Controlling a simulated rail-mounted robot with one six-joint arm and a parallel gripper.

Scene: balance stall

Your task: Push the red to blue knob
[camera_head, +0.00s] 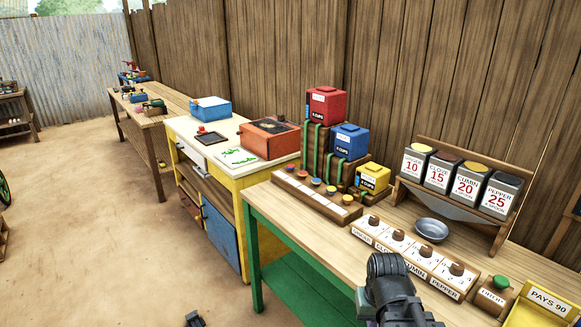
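A wooden strip (322,200) with a row of small coloured knobs and white labels lies on the near table, in front of three stepped boxes. The leftmost knob (303,174) looks reddish; the others show yellow, blue and orange tones. The labels are too small to read, so I cannot tell which knob is red to blue. Behind stand a red box (326,105) on top, a blue box (348,143) below it and a yellow box (373,178) lowest, with green tubes on the steps. My dark arm shows at the bottom; my gripper's fingers are not seen.
A strip of brown spice knobs (411,258), a metal bowl (431,229), a green button (501,282) and a yellow "PAYS 90" tray (548,302) lie to the right. Spice tins (438,171) stand on a rack. A yellow cabinet (228,178) stands left.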

